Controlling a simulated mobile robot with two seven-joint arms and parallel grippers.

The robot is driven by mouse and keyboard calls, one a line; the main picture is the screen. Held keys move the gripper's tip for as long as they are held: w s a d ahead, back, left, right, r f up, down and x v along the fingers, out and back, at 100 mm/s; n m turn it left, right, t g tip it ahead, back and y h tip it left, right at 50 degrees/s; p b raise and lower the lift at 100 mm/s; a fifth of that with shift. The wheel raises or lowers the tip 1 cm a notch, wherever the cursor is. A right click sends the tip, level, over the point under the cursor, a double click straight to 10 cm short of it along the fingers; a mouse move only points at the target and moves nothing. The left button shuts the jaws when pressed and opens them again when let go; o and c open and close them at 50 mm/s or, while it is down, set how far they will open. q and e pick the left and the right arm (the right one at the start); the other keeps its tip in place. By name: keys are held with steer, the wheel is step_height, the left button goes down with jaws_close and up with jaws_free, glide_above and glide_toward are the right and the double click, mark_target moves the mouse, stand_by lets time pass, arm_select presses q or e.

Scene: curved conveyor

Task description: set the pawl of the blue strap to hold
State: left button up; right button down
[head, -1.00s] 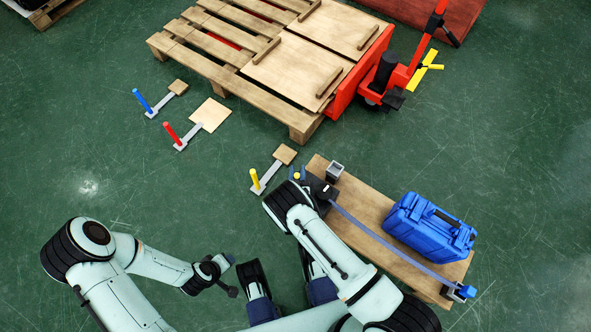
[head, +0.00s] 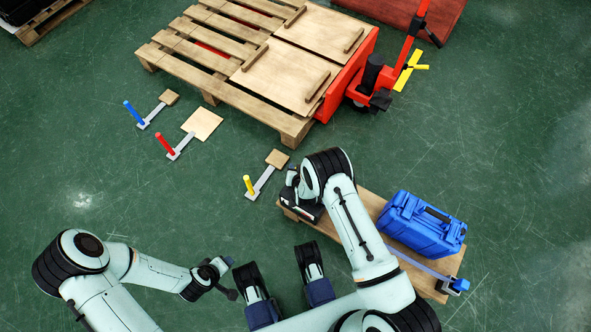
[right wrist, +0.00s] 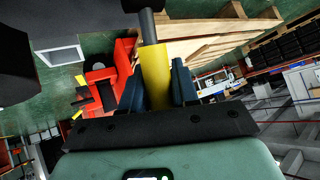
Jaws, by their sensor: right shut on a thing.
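The blue strap (head: 420,264) runs across a wooden board. A small blue fitting (head: 461,285) sits at its right end. Its left end is hidden behind my right arm. My right gripper is at the left end of the board, its fingers hidden behind my wrist in the head view. In the right wrist view my right gripper (right wrist: 157,88) is shut on a yellow handle (right wrist: 155,75), with a dark blue finger on each side. A grey shaft and black end show beyond the handle. The pawl's position cannot be made out. My left gripper (head: 229,277) hangs over the floor, away from the board.
A blue case (head: 422,224) stands on the wooden board (head: 370,203). Beyond it are a wooden pallet (head: 215,75) and a red pallet jack (head: 350,75). Pedals with blue (head: 134,114), red (head: 164,143) and yellow (head: 248,185) levers stand on the green floor.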

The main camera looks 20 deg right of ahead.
stand_by(0.4)
steer(key=c, duration=0.9)
jaws_free()
arm_select(q)
steer(key=s+d+r+g+h+p, duration=0.1)
steer(key=s+d+r+g+p, duration=0.1)
steer(key=s+d+r+p, duration=0.1)
steer(key=shift+s+d+r+p, duration=0.15)
steer(key=shift+s+r+p, duration=0.65)
steer(key=shift+s, duration=1.05)
arm_select(e)
steer(key=shift+v, duration=6.65)
arm_select(q)
steer(key=shift+r, duration=0.15)
